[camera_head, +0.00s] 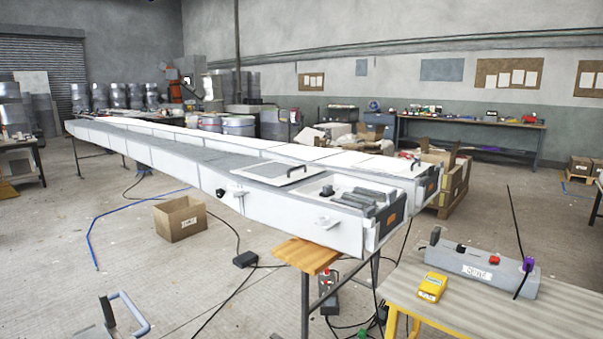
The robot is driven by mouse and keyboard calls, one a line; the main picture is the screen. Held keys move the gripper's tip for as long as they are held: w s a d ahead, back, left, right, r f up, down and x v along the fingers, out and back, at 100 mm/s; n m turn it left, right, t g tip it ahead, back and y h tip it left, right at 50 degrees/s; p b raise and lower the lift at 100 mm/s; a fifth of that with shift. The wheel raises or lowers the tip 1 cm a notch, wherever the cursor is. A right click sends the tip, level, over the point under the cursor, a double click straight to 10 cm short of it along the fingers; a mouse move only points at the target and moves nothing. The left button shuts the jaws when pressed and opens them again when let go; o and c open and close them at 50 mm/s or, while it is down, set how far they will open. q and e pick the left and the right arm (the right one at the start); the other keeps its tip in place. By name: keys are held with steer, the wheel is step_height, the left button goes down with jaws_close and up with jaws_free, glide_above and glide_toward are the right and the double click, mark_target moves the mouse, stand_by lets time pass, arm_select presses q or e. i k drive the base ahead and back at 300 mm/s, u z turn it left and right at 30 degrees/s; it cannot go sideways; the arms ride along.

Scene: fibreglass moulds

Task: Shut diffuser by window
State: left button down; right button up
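I cannot identify a diffuser for certain, and no window shows. A long white mould-like body (262,205) runs from the far left to the middle on trestles. A flat pale panel with a dark handle (268,172) sits on its top. Near its close end is a recess with dark grey ribbed parts (362,199) and a small round fitting (327,191). A second long white body (345,160) lies alongside behind it, with a black handle at its near end.
A workbench (440,308) at lower right bears a grey box (482,270) and a yellow device (432,287). A cardboard box (180,218), black cables and a blue hose (92,235) lie on the floor. Left floor is fairly open.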

mark_target(279, 173)
steer(key=u, duration=0.9)
steer(key=k, duration=0.15)
steer(key=z, duration=1.75)
steer(key=i, duration=0.8)
steer(key=u, duration=0.25)
